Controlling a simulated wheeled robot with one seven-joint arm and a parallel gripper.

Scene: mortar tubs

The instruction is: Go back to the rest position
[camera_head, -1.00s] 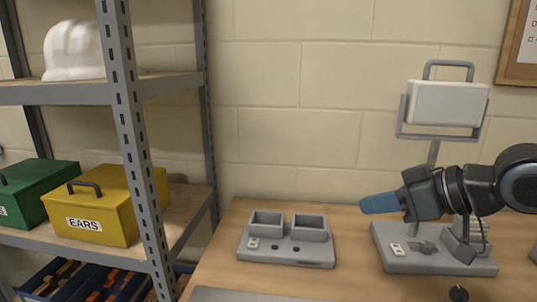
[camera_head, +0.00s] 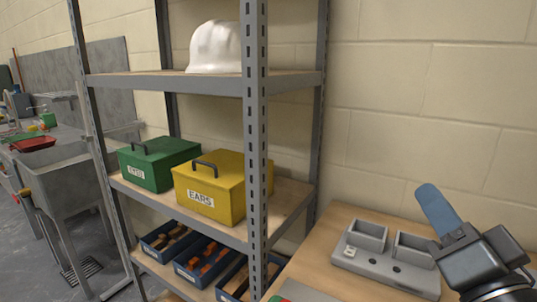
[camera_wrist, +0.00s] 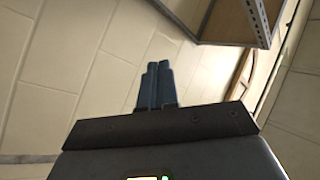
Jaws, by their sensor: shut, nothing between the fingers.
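My gripper (camera_head: 430,194) is at the right of the head view, its blue fingers pointing up and to the left. It is above the wooden bench, in front of the grey two-compartment holder (camera_head: 360,264), and partly hides that holder's right side. In the wrist view my gripper (camera_wrist: 157,68) has its two blue fingers together with nothing between them. Beyond the fingers are the pale block wall and part of the shelving.
A grey metal shelf unit (camera_head: 256,130) stands left of the bench (camera_head: 310,262). It bears a white helmet (camera_head: 215,47), a green box (camera_head: 160,163), a yellow box (camera_head: 212,185) and blue bins (camera_head: 198,262). A grey sink (camera_head: 62,178) is at far left.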

